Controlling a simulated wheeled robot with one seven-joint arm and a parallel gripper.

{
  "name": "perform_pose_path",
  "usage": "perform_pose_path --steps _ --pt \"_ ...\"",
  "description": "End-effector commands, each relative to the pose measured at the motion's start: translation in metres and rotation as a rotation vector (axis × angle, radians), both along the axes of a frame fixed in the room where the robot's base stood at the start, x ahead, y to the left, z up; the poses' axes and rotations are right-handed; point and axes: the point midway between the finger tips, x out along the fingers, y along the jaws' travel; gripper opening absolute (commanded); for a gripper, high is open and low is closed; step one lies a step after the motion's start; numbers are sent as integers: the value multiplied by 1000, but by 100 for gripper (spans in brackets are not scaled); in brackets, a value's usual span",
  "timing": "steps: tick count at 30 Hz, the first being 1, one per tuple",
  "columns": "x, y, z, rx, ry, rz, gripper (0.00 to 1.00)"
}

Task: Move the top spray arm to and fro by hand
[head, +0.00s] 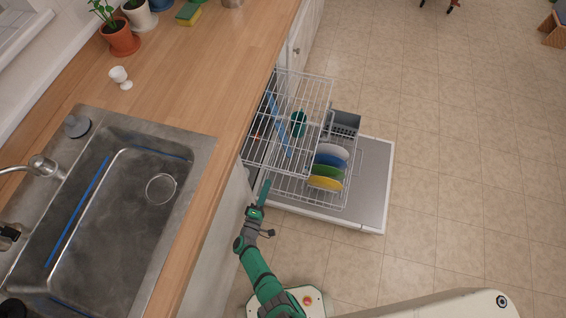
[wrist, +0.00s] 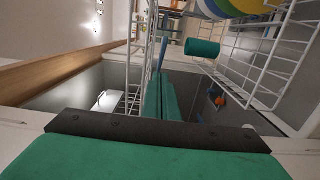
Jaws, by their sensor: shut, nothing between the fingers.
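The top spray arm, a long blue bar (head: 280,128), shows through the wires of the upper rack (head: 318,88) of the open dishwasher. A blue strip (wrist: 162,57), likely the same bar, shows just beyond my fingertips in the wrist view. My gripper (head: 266,184) is green, shut and empty, at the near side of the racks by the counter edge. In the wrist view its closed fingers (wrist: 161,82) point into the dishwasher opening. I cannot tell whether they touch the spray arm.
A green cup (head: 298,124) stands among the racks. Several coloured plates (head: 326,183) stand in the lower rack beside a grey basket (head: 343,123). The lowered door (head: 372,180) lies beneath. The counter (head: 215,80) with the sink (head: 110,220) borders the left. Floor (head: 460,160) is clear to the right.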

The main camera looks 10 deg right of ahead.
Motion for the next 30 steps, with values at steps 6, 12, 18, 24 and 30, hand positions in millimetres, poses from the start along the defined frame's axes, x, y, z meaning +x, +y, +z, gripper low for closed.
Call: perform_pose_path --steps 6,12,18,24,30 --pt "16 -8 0 -6 4 -7 0" --pt "48 -28 0 -4 5 -14 0" --pt "76 -43 0 -4 5 -14 0" --pt "92 -61 -1 -5 6 -12 0" --pt "98 -78 -1 -5 5 -9 0"
